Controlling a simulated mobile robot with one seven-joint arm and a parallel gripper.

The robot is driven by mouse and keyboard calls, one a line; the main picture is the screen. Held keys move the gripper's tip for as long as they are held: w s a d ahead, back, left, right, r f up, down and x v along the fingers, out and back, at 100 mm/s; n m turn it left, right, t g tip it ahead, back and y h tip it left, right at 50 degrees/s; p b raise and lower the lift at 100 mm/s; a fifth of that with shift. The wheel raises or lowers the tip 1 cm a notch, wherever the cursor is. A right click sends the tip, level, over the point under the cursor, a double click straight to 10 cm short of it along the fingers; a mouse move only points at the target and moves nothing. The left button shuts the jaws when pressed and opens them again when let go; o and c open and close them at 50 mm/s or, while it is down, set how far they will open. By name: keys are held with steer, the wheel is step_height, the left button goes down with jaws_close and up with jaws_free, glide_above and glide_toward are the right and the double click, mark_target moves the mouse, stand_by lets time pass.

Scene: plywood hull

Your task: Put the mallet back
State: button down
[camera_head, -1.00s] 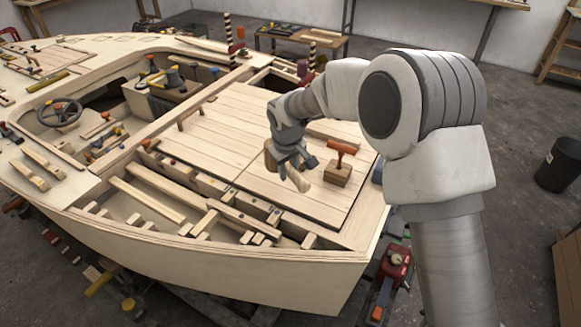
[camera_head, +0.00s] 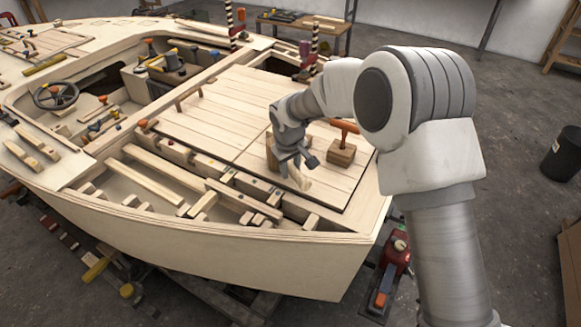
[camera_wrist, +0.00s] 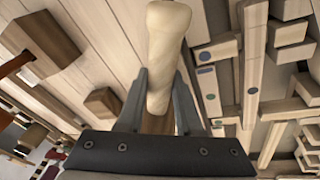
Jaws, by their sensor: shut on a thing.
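My gripper (camera_head: 294,164) is over the front part of the plank deck, pointing down. It is shut on a pale, rounded wooden piece that looks like the mallet (camera_head: 301,180). In the wrist view the piece (camera_wrist: 165,40) stands out lengthwise between the two fingers (camera_wrist: 160,88), its rounded end away from the palm. A darker, narrower part near the palm is mostly hidden. I cannot tell whether the piece touches the deck.
A wooden block (camera_head: 341,153) with an orange-handled tool (camera_head: 345,127) stands on the deck just right of my gripper. Slotted framing with loose battens (camera_head: 150,185) lies to the left. The plank deck (camera_head: 225,105) behind is mostly clear.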

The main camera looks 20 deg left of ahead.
steer(key=shift+f, duration=0.1)
stand_by(0.3)
steer(key=c, duration=0.5)
jaws_free()
steer(key=shift+f, duration=0.1)
steer(key=p+v, duration=0.1)
steer(key=v, duration=1.6)
steer(key=shift+r+p, duration=0.3)
steer(key=shift+p, duration=0.1)
steer(key=shift+s, duration=0.15)
